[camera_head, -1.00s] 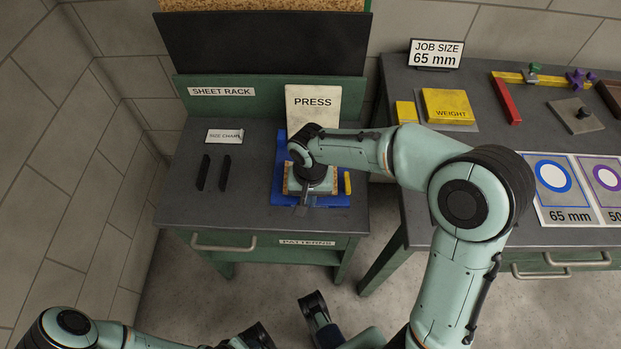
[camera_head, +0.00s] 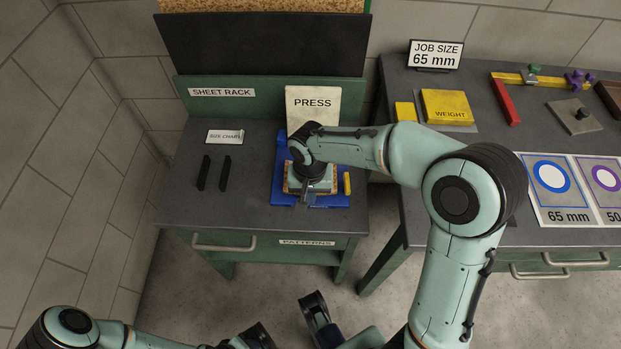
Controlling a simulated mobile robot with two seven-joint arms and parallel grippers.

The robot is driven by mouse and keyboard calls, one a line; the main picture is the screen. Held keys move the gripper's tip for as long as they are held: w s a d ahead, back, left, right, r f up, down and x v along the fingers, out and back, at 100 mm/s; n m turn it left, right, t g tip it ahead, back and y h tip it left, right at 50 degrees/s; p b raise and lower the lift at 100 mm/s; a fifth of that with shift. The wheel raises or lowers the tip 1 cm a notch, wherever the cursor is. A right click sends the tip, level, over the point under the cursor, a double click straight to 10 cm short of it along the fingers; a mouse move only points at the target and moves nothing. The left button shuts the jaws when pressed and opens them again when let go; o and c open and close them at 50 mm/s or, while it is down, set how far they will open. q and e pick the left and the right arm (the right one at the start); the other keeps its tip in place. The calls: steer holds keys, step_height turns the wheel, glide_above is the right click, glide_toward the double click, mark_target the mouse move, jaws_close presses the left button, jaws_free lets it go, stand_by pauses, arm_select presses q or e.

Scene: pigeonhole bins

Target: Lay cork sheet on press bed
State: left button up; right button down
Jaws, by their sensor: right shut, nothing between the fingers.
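The blue press bed (camera_head: 283,186) lies on the left table, below the PRESS sign (camera_head: 313,102). A tan-edged flat piece (camera_head: 288,189) shows around my right gripper on the bed; it looks like a cork sheet, but the gripper and wrist hide most of it. My right gripper (camera_head: 306,197) is over it, shut with nothing between its fingers; I cannot tell whether it touches the piece. A speckled cork sheet (camera_head: 262,6) also shows at the top edge, behind the dark panel of the sheet rack.
A yellow bar (camera_head: 347,183) is at the bed's right side. Two black slots or bars (camera_head: 213,173) and a SIZE CHART card (camera_head: 225,136) are left of it. The right table holds a yellow WEIGHT block (camera_head: 447,103), JOB SIZE 65 mm sign (camera_head: 436,54) and ring cards (camera_head: 552,178).

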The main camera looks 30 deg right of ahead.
steer(key=shift+w+d, duration=0.3)
steer(key=shift+w, duration=0.2)
steer(key=shift+s+a, duration=0.1)
steer(key=shift+s, duration=0.05)
steer(key=shift+s+a, duration=0.1)
steer(key=shift+s, duration=0.1)
steer(key=shift+r+p, duration=0.1)
steer(key=shift+p, duration=0.25)
steer(key=shift+r+p, duration=2)
steer(key=shift+r, duration=0.45)
